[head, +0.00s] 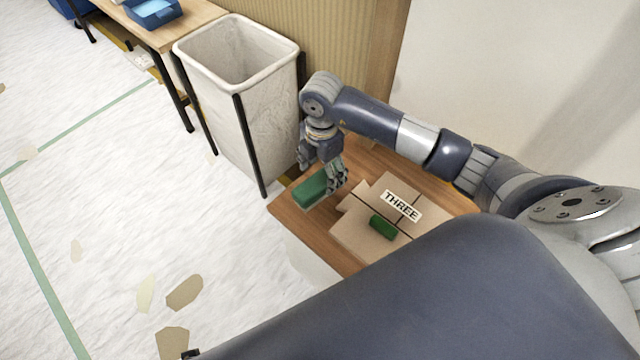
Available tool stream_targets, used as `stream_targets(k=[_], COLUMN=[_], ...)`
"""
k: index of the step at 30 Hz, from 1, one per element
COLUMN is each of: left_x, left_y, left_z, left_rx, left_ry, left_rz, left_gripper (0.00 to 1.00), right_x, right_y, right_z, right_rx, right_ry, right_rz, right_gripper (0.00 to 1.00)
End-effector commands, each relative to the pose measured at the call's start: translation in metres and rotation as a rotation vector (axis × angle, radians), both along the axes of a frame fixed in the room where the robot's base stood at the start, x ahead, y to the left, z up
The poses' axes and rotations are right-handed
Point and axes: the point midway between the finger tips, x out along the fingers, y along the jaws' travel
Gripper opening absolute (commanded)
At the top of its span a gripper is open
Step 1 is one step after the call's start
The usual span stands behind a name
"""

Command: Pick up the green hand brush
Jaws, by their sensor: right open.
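A green block-shaped thing (312,190), which looks like the green hand brush, lies at the far left corner of the wooden table (286,207). My right gripper (338,184) points down at the right end of it, with its fingers open. They partly hide that end, and I cannot tell whether they touch it. A smaller dark green piece (382,227) lies on flat cardboard to the right. My left gripper is not in view.
The cardboard (360,238) carries a label (401,205) reading "THREE". A tall white bin (250,125) in a black frame stands just behind the table. Another table with a blue tray (153,13) is at the top left. The floor at left is mostly open, with scattered scraps.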

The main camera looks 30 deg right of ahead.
Motion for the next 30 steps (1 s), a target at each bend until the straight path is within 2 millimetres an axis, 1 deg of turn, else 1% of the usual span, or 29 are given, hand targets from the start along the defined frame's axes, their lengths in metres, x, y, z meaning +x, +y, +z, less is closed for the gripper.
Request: stream_targets(k=[5, 9, 12, 15, 22, 23, 24, 29, 30], left_x=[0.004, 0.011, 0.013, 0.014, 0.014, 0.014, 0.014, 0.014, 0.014], left_y=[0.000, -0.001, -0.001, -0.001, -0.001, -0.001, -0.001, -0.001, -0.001], left_z=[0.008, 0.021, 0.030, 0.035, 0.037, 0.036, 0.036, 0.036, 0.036], left_rx=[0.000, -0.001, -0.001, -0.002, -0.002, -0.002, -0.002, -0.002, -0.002], left_ry=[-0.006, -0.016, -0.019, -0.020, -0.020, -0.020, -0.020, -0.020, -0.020], left_rz=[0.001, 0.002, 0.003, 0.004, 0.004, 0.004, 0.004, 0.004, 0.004], left_gripper=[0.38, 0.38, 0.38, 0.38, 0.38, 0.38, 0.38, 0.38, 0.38], right_x=[0.000, 0.002, 0.001, 0.002, 0.002, 0.002, 0.002, 0.002, 0.002], right_y=[0.001, 0.003, 0.003, 0.002, 0.002, 0.002, 0.002, 0.002, 0.002], right_z=[-0.016, -0.038, -0.050, -0.056, -0.056, -0.056, -0.056, -0.056, -0.056], right_rx=[0.001, 0.001, 0.001, 0.001, 0.001, 0.001, 0.001, 0.001, 0.001], right_ry=[0.001, 0.002, 0.002, 0.000, -0.001, -0.001, -0.001, -0.001, -0.001], right_rz=[0.002, 0.001, 0.002, 0.002, 0.002, 0.002, 0.002, 0.002, 0.002], right_gripper=[0.70, 0.70, 0.70, 0.70, 0.70, 0.65, 0.56, 0.20, 0.18])
